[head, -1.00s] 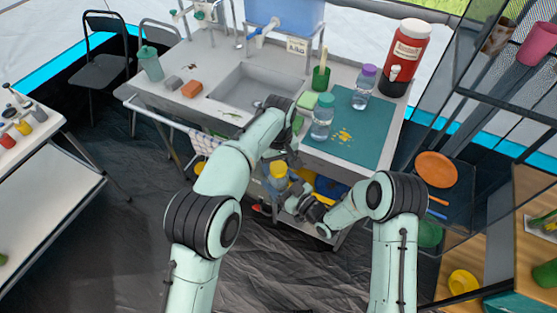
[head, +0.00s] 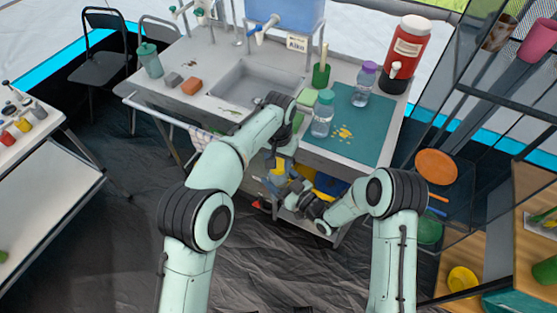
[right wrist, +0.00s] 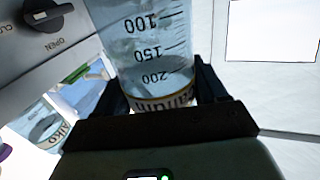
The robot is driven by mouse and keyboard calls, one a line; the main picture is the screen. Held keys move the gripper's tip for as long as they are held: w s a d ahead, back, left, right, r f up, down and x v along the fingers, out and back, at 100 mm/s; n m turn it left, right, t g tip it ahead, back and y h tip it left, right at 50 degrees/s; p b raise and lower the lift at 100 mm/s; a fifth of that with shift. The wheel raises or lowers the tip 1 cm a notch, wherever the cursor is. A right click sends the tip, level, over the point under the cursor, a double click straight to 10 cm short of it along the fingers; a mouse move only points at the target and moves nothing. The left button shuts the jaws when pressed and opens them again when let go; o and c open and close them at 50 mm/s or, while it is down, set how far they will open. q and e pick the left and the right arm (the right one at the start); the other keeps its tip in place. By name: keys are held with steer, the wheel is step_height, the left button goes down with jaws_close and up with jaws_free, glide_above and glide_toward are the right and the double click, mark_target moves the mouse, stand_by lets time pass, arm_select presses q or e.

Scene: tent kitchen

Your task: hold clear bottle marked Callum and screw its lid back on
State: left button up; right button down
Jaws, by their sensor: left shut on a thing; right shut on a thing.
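The clear bottle marked Callum (right wrist: 155,50) fills the upper middle of the right wrist view. It has black volume marks and a yellow-orange name band, partly hidden at its foot. My right gripper (right wrist: 157,80) is shut around its lower part. In the head view, the bottle (head: 272,186) is in front of the sink table, largely hidden by my arms. The yellow lid (head: 278,168) shows just above it. My left gripper (head: 283,158) is over the bottle's top and shut on the lid. Whether the lid sits on the neck's thread cannot be told.
A green-lidded bottle (head: 322,115) and a purple-lidded bottle (head: 364,83) stand on the teal mat (head: 375,140), near yellow crumbs. A red drink cooler (head: 404,55) stands behind. The sink (head: 255,84) lies left of the mat. A dark rack (head: 450,140) stands at the right.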

arm_select(q)
steer(key=o, duration=1.2)
steer(key=shift+o, duration=0.2)
step_height(320, 180, up, 12)
steer(key=shift+f, duration=0.1)
